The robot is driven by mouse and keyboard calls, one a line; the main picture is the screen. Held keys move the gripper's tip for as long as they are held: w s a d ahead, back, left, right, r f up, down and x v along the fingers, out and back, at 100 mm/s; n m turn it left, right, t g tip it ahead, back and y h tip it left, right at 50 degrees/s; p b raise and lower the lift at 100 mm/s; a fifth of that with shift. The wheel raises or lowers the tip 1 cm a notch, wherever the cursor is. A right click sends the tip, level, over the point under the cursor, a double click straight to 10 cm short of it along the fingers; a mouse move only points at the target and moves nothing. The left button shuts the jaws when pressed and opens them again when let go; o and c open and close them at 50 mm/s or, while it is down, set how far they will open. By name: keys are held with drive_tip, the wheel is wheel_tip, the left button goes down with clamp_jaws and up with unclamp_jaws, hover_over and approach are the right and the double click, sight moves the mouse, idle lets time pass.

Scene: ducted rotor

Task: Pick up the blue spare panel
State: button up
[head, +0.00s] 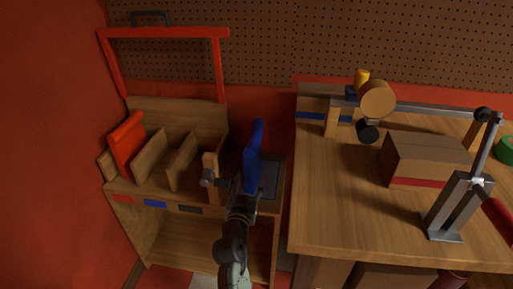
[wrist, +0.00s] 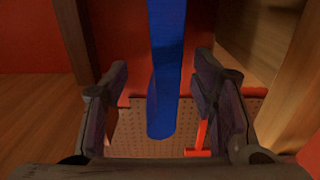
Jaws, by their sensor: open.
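The blue spare panel (head: 254,150) stands upright and slightly tilted at the right end of the wooden rack in the head view. My gripper (head: 243,188) is at its lower part, coming from the front. In the wrist view the blue panel (wrist: 166,65) runs as a narrow strip between the two dark fingers of my gripper (wrist: 162,85). The fingers are open, with a gap on each side of the panel. Its lower end in the head view is hidden behind my gripper.
The wooden rack (head: 148,188) has slot dividers, coloured labels and a red panel (head: 127,143) at left. A dark grey pad (head: 272,180) lies right of the blue panel. The workbench (head: 330,205) at right carries a brown box (head: 425,158) and a metal stand (head: 458,208).

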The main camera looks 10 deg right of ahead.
sight(250, 175)
drive_tip(key=x, duration=0.1)
drive_tip(key=p+x, duration=0.1)
drive_tip(key=x, duration=0.2)
drive_tip(key=shift+w+r+p, duration=0.15)
drive_tip(key=shift+r+p, duration=0.15)
drive_tip(key=shift+p, duration=0.1)
drive_tip(key=shift+w+d, duration=0.2)
drive_tip(key=shift+w, duration=0.4)
drive_tip(key=p+x, duration=0.2)
drive_tip(key=x, duration=0.2)
drive_tip(key=shift+w+r+p, duration=0.1)
drive_tip(key=shift+w+p, duration=0.05)
drive_tip(key=shift+p, duration=0.2)
drive_tip(key=shift+w+d, duration=0.1)
drive_tip(key=shift+w, duration=0.4)
drive_tip(key=shift+c, duration=0.5)
clamp_jaws()
